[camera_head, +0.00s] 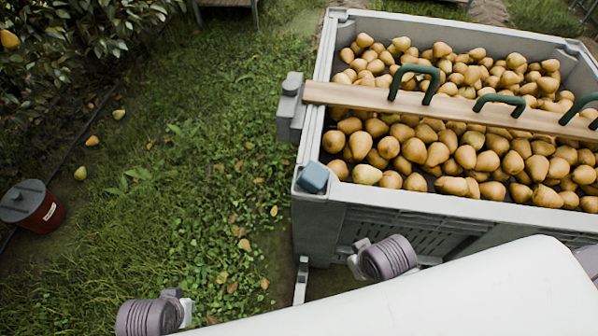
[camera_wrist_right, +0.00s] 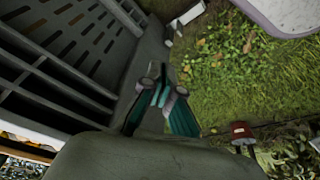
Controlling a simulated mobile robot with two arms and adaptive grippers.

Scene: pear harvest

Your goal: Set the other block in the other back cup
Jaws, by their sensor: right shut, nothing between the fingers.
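A blue block (camera_head: 313,178) sits at the front left corner of the pear crate (camera_head: 303,205). I cannot tell whether it lies in a cup there. A grey bracket-like piece (camera_head: 290,108) stands on the crate's left side at the end of the plank. No back cup can be clearly made out. My right gripper (camera_wrist_right: 168,77) shows in the right wrist view with its fingers shut and empty. It is beside the slatted grey crate wall, above the grass. My left gripper is not in view.
A wooden plank (camera_head: 450,106) with green handles (camera_head: 414,82) spans the crate, which is full of pears. A red bucket (camera_head: 46,214) with a grey lid stands on the grass at the left. Several pears lie on the ground. Open grass lies left of the crate.

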